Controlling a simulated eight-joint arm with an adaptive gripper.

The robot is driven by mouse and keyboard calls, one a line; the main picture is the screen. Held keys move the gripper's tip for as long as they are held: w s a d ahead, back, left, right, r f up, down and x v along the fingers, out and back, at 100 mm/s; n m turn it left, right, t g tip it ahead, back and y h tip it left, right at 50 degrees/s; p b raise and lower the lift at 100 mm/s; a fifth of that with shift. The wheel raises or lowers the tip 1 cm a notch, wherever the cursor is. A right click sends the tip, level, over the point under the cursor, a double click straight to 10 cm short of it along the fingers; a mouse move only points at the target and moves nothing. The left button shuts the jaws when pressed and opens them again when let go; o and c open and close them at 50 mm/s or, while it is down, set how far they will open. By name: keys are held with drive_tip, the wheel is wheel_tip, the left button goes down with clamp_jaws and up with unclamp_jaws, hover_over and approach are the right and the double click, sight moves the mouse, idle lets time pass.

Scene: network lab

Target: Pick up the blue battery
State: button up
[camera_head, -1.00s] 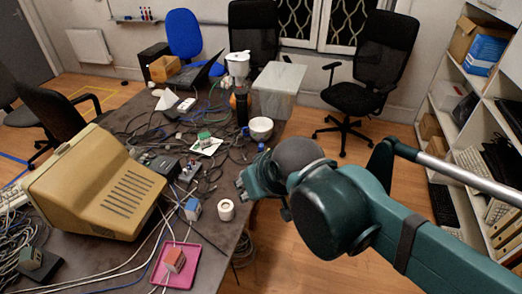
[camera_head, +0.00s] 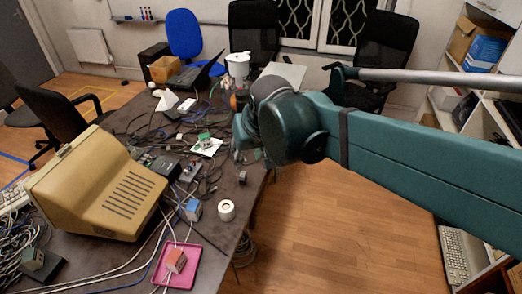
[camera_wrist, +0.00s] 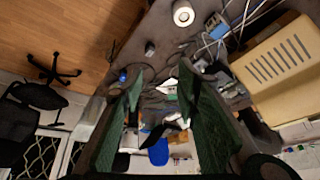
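A small block with a blue top (camera_head: 193,209) stands on the dark table, left of a white roll (camera_head: 226,210); it also shows at the top of the wrist view (camera_wrist: 218,27). A small blue round-looking thing (camera_wrist: 122,76) lies near the table edge in the wrist view, just beyond the left fingertip; the arm hides it in the head view. I cannot tell which of the two is the battery. My gripper (camera_wrist: 162,72) is open with nothing between its green fingers. In the head view my gripper (camera_head: 242,142) is over the table's right edge, beyond the block.
A beige monitor (camera_head: 97,185) stands at the left. A red block sits on a pink tray (camera_head: 160,277) in front. A green block (camera_head: 204,138) stands on white paper. A small grey object (camera_head: 242,177) is near the edge.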

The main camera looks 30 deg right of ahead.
drive_tip(key=w+d+f+m+g+p, duration=0.15)
drive_tip(key=w+d, duration=0.25)
drive_tip(key=w, duration=0.5)
drive_tip(key=w+d+f+m+g+p, duration=0.1)
drive_tip(key=w+d+f+m, duration=0.1)
drive_tip(key=w+d, duration=0.5)
drive_tip(key=w+d+f+m+g, duration=0.1)
drive_tip(key=w+d+f, duration=0.2)
drive_tip(key=w+f, duration=0.2)
drive_tip(key=w+d+f+m+g+p, duration=0.1)
drive_tip(key=w+d+f, duration=0.2)
drive_tip(key=w+f, duration=0.2)
drive_tip(key=w+d+f+m+g, duration=0.1)
drive_tip(key=w+d+f, duration=0.2)
drive_tip(key=w+f, duration=0.2)
drive_tip(key=shift+w+d+f+p, duration=0.15)
drive_tip(key=shift+f, duration=0.35)
drive_tip(key=shift+w+d+f+p, duration=0.15)
drive_tip(key=shift+f, duration=0.3)
drive_tip(key=shift+w+d+f, duration=0.2)
drive_tip(key=shift+d+f, duration=0.1)
drive_tip(key=shift+f, duration=0.35)
drive_tip(key=shift+f, duration=1.25)
drive_tip(key=shift+a+f+b, duration=0.15)
drive_tip(key=shift+f+b, duration=0.6)
drive_tip(key=shift+f, duration=1.9)
